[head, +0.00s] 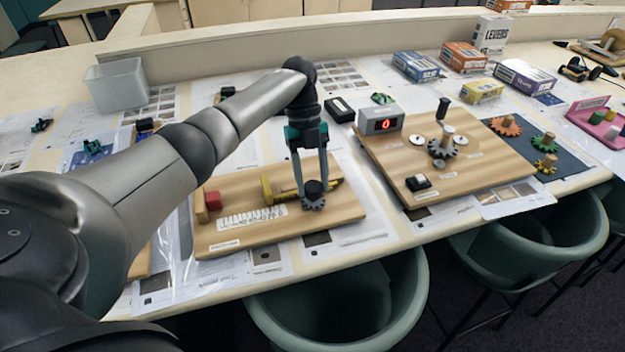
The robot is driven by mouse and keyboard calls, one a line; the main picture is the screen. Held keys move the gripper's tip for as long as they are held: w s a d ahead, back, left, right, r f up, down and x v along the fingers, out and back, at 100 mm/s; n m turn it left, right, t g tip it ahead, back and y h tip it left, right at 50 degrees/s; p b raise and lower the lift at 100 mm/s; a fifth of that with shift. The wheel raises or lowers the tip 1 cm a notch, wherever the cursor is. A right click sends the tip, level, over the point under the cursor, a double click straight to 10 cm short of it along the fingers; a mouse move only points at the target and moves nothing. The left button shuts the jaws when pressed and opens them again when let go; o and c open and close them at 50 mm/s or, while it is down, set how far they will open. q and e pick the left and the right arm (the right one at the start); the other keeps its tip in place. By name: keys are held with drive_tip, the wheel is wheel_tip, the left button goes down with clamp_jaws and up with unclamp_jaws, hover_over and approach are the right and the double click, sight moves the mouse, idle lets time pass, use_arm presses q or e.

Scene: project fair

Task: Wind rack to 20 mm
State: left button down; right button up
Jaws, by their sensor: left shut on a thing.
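A wooden board (345,207) carries a small grey pinion gear (313,205) with a black knob (314,187) on top. A yellow rack (285,194) lies behind the pinion, with a taller yellow block at its left end. A white scale (252,218) runs along the board to the left of the pinion; its marks are too small to read. My left gripper (313,184) points down and is shut on the knob. Its fingers hide part of the rack. My right gripper is out of view.
A second board (470,178) on the right holds gears, a black post and a grey box with a red digit display (381,122). A grey bin (116,84) stands at back left. Green chairs (345,325) stand along the table's front edge.

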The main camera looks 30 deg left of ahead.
use_arm(q)
drive_tip(key=shift+c, duration=1.4)
unclamp_jaws()
drive_tip(key=p+v, duration=0.2)
drive_tip(key=v, duration=1.3)
